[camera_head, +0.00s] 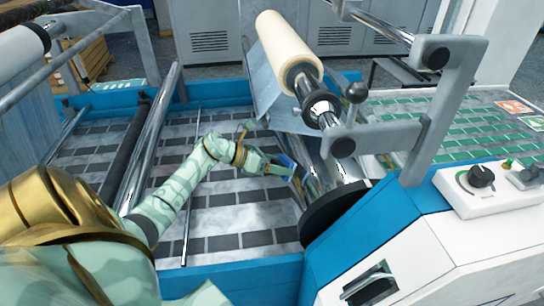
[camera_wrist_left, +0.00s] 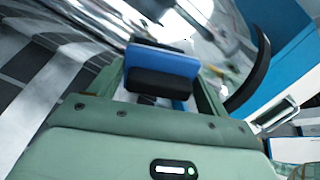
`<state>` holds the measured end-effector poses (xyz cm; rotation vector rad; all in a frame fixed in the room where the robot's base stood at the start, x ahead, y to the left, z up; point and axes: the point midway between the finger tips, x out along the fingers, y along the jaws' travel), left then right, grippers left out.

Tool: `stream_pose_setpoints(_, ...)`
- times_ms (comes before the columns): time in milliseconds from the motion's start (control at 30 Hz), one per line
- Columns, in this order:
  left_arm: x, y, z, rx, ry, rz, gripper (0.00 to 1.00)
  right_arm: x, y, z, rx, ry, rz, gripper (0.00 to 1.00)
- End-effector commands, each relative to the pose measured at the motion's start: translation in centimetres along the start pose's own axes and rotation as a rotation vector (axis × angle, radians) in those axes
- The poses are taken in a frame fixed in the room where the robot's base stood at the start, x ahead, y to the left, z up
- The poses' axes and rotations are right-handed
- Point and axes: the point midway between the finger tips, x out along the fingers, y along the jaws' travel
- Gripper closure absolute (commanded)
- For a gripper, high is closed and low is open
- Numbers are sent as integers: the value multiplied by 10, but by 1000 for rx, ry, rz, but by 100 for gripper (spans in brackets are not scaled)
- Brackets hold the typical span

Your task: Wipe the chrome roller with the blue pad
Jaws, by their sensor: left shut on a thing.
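My left gripper (camera_head: 284,167) reaches across the patterned web from the left and is shut on the blue pad (camera_head: 287,161). In the left wrist view the blue pad (camera_wrist_left: 162,62) sits between the fingers, with a black block on its near side. The chrome roller (camera_head: 316,172) lies just right of the pad, below the cream roll, and is partly hidden by the machine's parts. Its shiny surface (camera_wrist_left: 205,22) also fills the top of the left wrist view, just beyond the pad. I cannot tell whether pad and roller touch. My right gripper is not in view.
The cream film roll (camera_head: 284,45) hangs above the chrome roller. A grey bracket (camera_head: 440,100) and a black disc (camera_head: 332,210) stand close on the right. Another chrome bar (camera_head: 150,140) crosses the web on the left. A control box (camera_head: 490,185) sits at the right.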

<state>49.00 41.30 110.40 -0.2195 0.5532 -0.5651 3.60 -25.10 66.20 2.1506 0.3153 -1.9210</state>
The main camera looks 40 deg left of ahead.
Motion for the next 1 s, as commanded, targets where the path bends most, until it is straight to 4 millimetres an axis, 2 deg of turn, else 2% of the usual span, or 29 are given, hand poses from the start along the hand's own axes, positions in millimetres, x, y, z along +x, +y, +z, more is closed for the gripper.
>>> stream_pose_setpoints(567,1,0,0,0,0,-1,41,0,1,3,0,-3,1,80)
stream_pose_setpoints(1000,10,0,0,-1,0,-1,41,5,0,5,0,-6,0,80)
